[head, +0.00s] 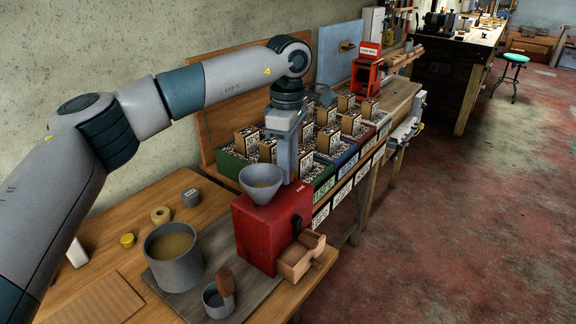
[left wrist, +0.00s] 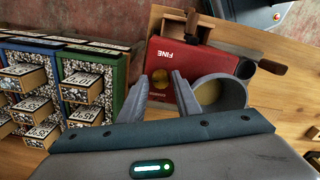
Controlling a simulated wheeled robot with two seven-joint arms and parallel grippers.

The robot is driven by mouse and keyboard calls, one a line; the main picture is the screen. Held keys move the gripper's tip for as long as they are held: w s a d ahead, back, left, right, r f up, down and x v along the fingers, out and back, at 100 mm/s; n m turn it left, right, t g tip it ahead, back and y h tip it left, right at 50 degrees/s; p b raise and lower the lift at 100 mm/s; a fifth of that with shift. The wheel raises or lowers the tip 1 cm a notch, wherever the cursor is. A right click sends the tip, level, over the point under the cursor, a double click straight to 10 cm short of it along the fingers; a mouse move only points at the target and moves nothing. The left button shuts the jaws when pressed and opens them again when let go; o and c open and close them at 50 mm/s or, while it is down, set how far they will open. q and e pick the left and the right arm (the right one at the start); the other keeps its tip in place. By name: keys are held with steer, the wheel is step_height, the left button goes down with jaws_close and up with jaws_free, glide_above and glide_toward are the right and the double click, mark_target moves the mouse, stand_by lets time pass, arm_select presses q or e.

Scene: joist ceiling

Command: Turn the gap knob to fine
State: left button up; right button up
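The red grinder (head: 258,236) stands at the bench's right edge, with a grey hopper (head: 262,180) on top. The hopper also shows in the left wrist view (left wrist: 232,94). A round brass gap knob (left wrist: 157,78) and the word FINE (left wrist: 178,53) show on the grinder's red top in the left wrist view. In the head view the knob is hidden. My left gripper (head: 288,178) is above the grinder beside the hopper. In the left wrist view its fingers (left wrist: 162,82) are apart with the knob showing between their tips; contact cannot be told. My right gripper is out of view.
A wooden drawer (head: 302,258) sticks out of the grinder's front. A grey pot (head: 174,258) and a small cup (head: 218,302) with a brown-handled tool stand left of it. Filled boxes (head: 240,165) crowd the area behind.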

arm_select(q)
steer(key=shift+o, duration=0.5)
steer(key=shift+f, duration=0.1)
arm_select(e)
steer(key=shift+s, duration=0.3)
